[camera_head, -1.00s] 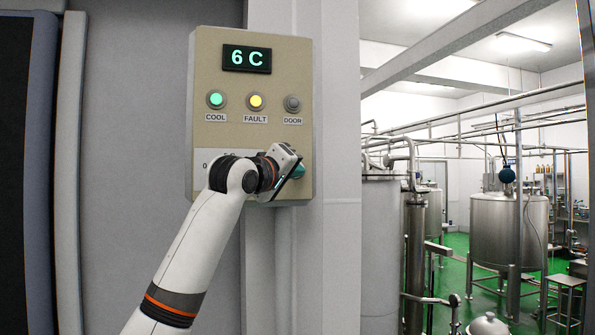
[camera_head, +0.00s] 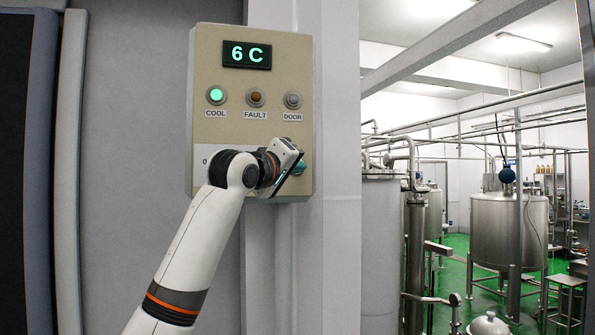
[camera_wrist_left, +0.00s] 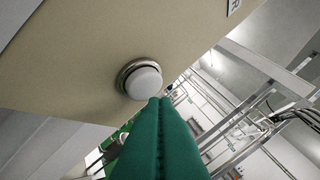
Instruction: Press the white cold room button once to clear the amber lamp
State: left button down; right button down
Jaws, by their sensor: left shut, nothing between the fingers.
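The beige control panel (camera_head: 225,132) is on the wall, with a green-lit COOL lamp (camera_head: 216,95). The amber FAULT lamp (camera_head: 255,97) is dark brown and unlit. The white button (camera_wrist_left: 144,82) in its metal ring shows in the left wrist view; in the head view my gripper hides it. My left gripper (camera_head: 299,168) is at the panel's lower right. Its green fingers are shut together and empty. In the left wrist view the fingertips (camera_wrist_left: 160,101) are at the button's lower right edge; I cannot tell whether they touch it. My right gripper is out of view.
The panel's display (camera_head: 247,56) reads 6 C, and the DOOR lamp (camera_head: 292,100) is grey. A grey wall column (camera_head: 338,230) stands right of the panel. Farther right are steel tanks (camera_head: 505,228) and pipes on a green floor.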

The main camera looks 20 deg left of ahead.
pick_arm(q)
jog(key=shift+s+d, duration=0.1)
jog(key=s+d+b, duration=0.2)
jog(key=s+b, duration=0.1)
jog(key=s, duration=0.1)
jog(key=shift+s+d, duration=0.1)
jog(key=shift+d, duration=0.3)
dwell(0.9)
